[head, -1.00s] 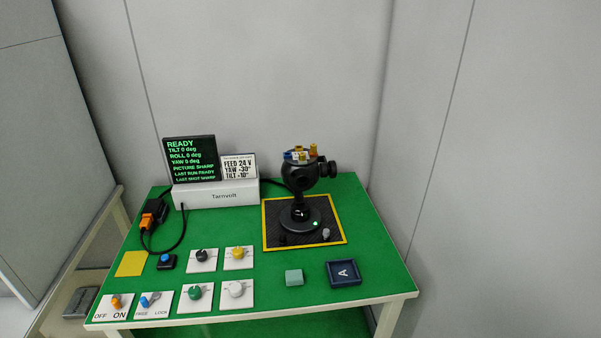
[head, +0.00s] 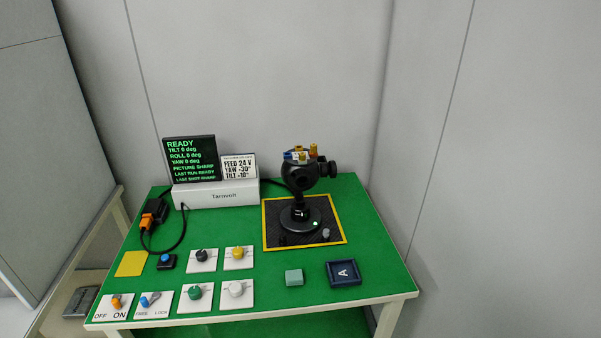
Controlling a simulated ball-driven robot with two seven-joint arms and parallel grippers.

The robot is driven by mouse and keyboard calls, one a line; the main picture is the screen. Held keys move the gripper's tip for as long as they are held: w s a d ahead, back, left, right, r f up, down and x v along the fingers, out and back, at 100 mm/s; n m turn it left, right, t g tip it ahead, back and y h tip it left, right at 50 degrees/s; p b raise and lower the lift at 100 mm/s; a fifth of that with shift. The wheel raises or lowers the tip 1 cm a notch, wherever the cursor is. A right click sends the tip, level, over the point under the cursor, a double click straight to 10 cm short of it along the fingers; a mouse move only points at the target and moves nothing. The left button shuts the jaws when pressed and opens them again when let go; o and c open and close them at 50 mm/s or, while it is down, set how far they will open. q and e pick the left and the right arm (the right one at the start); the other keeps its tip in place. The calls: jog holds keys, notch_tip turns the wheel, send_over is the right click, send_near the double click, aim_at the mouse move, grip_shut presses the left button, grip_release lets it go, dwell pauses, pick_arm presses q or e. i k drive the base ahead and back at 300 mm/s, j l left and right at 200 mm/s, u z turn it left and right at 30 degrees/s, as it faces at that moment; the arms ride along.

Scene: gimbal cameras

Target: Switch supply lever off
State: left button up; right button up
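The supply lever (head: 117,302) has an orange handle on a white plate marked OFF at left and ON at right, at the front left corner of the green table. Its handle looks near the middle of the plate; at this size I cannot tell clearly which side it points to. The display (head: 191,159) reads READY, TILT 0 deg, ROLL 0 deg, YAW 0 deg, PICTURE SHARP. Neither gripper is in view.
A blue FREE/LOCK lever (head: 148,301) sits just right of the supply lever. Green (head: 195,293), white (head: 237,289), black (head: 202,255) and yellow (head: 239,253) knobs stand nearby. The black gimbal (head: 300,195) stands on a yellow-edged mat (head: 335,236). A teal block (head: 294,277) and blue tray (head: 332,281) lie front right.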

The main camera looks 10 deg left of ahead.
aim_at(115, 302)
jog(key=u, duration=1.6)
